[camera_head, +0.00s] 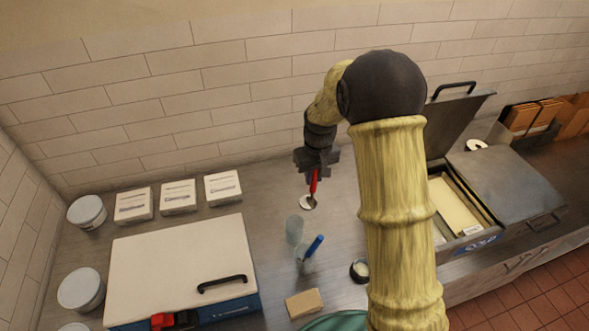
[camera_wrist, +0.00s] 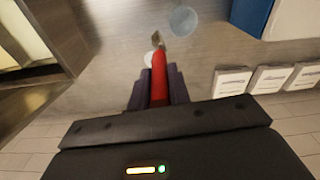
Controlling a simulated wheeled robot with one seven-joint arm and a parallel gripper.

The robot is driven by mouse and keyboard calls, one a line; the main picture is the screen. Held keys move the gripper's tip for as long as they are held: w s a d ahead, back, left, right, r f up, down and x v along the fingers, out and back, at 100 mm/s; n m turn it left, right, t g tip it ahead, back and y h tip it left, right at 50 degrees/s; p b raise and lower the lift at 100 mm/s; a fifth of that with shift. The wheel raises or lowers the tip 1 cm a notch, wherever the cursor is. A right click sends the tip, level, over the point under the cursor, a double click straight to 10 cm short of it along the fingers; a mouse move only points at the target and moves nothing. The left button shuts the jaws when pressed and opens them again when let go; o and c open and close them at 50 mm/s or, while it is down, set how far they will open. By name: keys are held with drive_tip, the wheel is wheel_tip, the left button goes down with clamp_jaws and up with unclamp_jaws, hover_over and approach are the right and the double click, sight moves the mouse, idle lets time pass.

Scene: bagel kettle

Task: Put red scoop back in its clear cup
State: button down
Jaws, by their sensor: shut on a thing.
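My gripper (camera_head: 315,165) is shut on the red scoop (camera_head: 313,184), holding it by its red handle above the counter. The scoop's handle also shows in the wrist view (camera_wrist: 158,75), between my two fingers, with its metal end (camera_wrist: 157,40) pointing away from me. A clear cup (camera_head: 294,230), seemingly empty, stands on the counter in front of the scoop; it also shows in the wrist view (camera_wrist: 183,22). The scoop is apart from this cup. A second clear cup (camera_head: 304,262) holds a blue-handled scoop (camera_head: 315,244).
A white disc (camera_head: 305,203) lies on the counter below my gripper. A white-lidded box (camera_head: 180,255) is at left, with white cartons (camera_head: 178,197) behind it. A tan block (camera_head: 303,303) and small round container (camera_head: 360,269) are in front. An open-lidded metal unit (camera_head: 500,185) is at right.

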drive_tip(key=s+a+r+n, duration=0.2)
drive_tip(key=a, duration=0.3)
drive_tip(key=shift+s+a+r+n+p, duration=0.15)
drive_tip(key=shift+s+r+n+p, duration=0.15)
drive_tip(key=shift+p, duration=0.1)
drive_tip(key=shift+f, duration=0.1)
wheel_tip(320, 180, down, 15)
drive_tip(key=b, duration=1.1)
drive_tip(key=shift+f, duration=0.2)
drive_tip(key=c, duration=1.2)
unclamp_jaws()
drive_tip(key=shift+c, duration=0.2)
